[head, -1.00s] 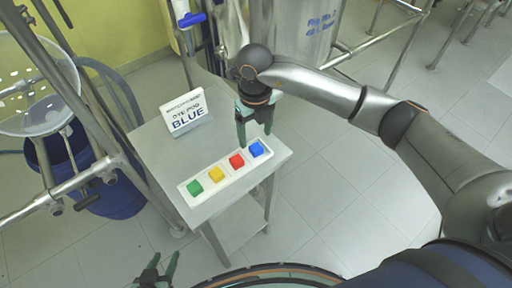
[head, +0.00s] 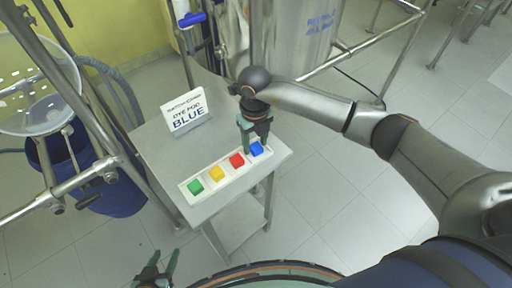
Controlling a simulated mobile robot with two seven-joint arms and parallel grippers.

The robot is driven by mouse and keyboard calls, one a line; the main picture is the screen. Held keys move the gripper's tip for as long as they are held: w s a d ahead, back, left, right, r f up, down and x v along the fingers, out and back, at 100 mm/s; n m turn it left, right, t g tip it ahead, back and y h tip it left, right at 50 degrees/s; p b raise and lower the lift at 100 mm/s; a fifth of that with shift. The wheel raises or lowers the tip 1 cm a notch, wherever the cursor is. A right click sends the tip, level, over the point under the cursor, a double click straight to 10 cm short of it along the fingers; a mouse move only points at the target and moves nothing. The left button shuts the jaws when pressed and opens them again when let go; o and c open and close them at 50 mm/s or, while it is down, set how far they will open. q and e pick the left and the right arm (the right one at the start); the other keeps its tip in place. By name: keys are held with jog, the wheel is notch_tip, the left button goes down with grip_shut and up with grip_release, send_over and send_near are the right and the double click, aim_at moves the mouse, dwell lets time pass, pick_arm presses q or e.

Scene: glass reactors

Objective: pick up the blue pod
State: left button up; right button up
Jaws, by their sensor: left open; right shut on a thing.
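The blue pod (head: 257,149) sits at the right end of a white tray (head: 206,193) on a small steel table. My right gripper (head: 257,151) points down at it with its fingers around the pod, shut on it. The fingers hide part of the pod. The pod appears still at its place in the tray. My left gripper (head: 158,268) is open and empty at the bottom edge of the view, well away from the table.
Red (head: 237,160), yellow (head: 217,173) and green (head: 195,187) pods sit in the same tray. A sign (head: 187,112) reading "DYE POD BLUE" stands behind it on the table (head: 150,145). A steel frame and blue drum (head: 110,190) stand left, a steel vessel (head: 300,35) behind.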

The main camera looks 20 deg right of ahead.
jog(key=shift+s+f, duration=0.1)
grip_shut()
jog(key=shift+d, duration=0.1)
